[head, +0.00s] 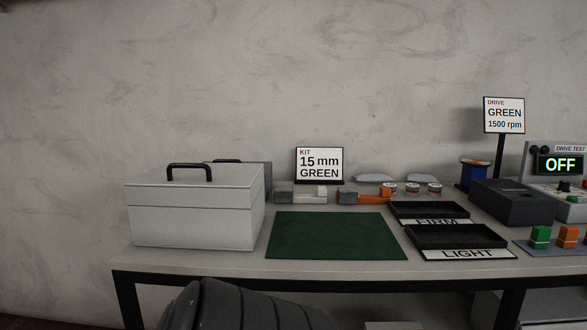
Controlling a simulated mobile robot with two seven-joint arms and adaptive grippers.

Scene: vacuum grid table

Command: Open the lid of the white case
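The white case (190,220) stands upright at the left end of the table. Its lid (215,178) is closed, with a seam line running below the top. A black handle (189,167) arches up from the top of the lid. Neither of my grippers shows in the head view. A dark ribbed part at the bottom, in front of the table, appears to be part of my own body. Nothing touches the case from the front.
A green mat (335,236) lies bare right of the case. A grey box with a dark handle (255,175) stands behind the case. Black trays (457,236) marked LIGHT and FIRM, a dark box (513,202) and a drive tester (558,165) fill the right. The table (190,260) has a straight front edge.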

